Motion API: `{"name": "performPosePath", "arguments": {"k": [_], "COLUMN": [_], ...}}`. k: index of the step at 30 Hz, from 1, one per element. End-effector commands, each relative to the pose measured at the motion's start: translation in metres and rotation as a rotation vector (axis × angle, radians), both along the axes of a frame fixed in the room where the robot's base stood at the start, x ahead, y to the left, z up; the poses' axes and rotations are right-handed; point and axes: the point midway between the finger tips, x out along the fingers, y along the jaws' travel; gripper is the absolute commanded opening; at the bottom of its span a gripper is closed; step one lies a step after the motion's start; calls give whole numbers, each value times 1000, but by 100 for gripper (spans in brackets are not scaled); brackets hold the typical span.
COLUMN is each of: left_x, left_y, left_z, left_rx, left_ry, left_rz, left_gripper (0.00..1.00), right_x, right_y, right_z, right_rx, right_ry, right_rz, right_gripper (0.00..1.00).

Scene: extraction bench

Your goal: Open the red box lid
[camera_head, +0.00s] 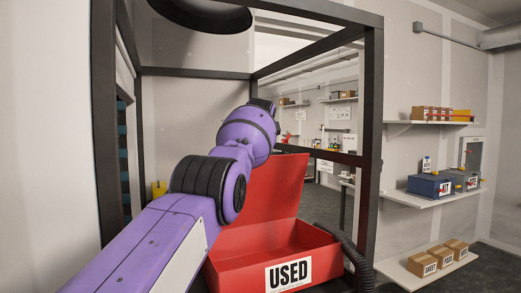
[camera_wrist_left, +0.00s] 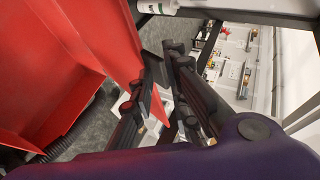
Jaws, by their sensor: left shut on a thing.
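The red box (camera_head: 243,272) with a "USED" label sits low in the head view. Its red lid (camera_head: 277,190) stands raised, tilted up at the back of the box. In the left wrist view the lid (camera_wrist_left: 105,40) is a large red panel, its edge reaching the black fingers. My left gripper (camera_wrist_left: 170,58) is shut on the lid's edge. In the head view my purple left arm covers the left part of the box, and the fingers are hidden. My right gripper is in neither view.
A dark frame post (camera_head: 371,130) stands right of the lid, with a crossbar behind. A dark ribbed hose (camera_head: 352,255) runs beside the box's right end. Wall shelves (camera_head: 432,195) with boxes are farther right.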

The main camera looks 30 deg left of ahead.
Motion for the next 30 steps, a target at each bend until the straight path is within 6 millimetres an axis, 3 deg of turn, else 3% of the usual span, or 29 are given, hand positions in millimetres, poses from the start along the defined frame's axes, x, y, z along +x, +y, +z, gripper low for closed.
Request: {"name": "performPosePath", "arguments": {"k": [1,10,11,13,23,30], "left_x": [-1,-1,-1,-1,0,-2], "left_y": [1,1,1,1,1,0], "left_z": [8,8,8,7,2,3], "left_rx": [5,5,5,4,2,2], "left_ry": [-13,-13,-13,-12,-4,-3], "left_rz": [0,0,0,1,0,2], "left_gripper": [0,0,18,25,25,25], "right_x": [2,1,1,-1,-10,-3], "right_y": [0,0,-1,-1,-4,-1], "right_z": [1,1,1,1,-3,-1], "right_rx": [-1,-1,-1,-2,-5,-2], "right_ry": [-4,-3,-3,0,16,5], "right_rz": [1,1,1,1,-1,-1], "right_gripper": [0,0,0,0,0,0]}}
